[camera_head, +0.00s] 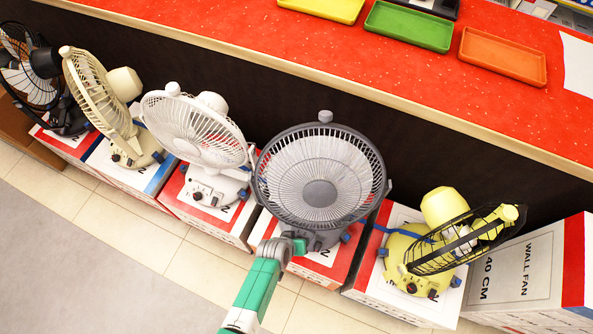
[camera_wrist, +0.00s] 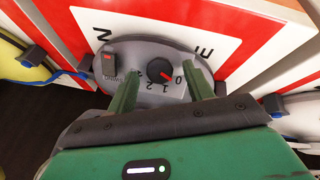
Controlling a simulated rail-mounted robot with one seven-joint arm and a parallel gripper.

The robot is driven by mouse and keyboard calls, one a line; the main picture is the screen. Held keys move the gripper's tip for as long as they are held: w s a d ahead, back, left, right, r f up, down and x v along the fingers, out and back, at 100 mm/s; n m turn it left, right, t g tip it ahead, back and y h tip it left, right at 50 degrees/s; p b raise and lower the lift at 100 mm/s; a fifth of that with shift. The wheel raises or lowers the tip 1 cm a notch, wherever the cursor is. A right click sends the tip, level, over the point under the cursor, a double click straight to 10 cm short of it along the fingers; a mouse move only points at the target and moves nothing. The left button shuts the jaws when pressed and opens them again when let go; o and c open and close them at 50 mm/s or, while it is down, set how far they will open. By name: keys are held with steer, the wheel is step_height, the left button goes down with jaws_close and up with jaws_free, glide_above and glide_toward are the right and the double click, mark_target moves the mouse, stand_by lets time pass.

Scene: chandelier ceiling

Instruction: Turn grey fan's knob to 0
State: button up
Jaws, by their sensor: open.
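The grey fan (camera_head: 319,190) stands upright on a red and white box in the head view, its round grille facing up toward the camera. In the wrist view its grey base (camera_wrist: 190,60) carries a round dark knob (camera_wrist: 160,73) with a red mark, beside printed numbers. The mark lies slanted, one end toward the 0; I cannot tell its exact setting. A red switch (camera_wrist: 108,65) sits left of the knob. My gripper (camera_wrist: 162,74) is open, with one green finger on each side of the knob. I cannot tell whether they touch it. In the head view the gripper (camera_head: 292,245) is at the base's front.
A white fan (camera_head: 195,128) stands left of the grey one, a yellow fan (camera_head: 440,240) right. Cream and black fans are farther left. A red counter (camera_head: 400,70) with coloured trays runs behind. The tiled floor (camera_head: 130,225) in front is clear.

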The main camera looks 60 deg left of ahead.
steer(key=p+v, duration=0.3)
steer(key=v, duration=0.4)
steer(key=shift+p, duration=0.3)
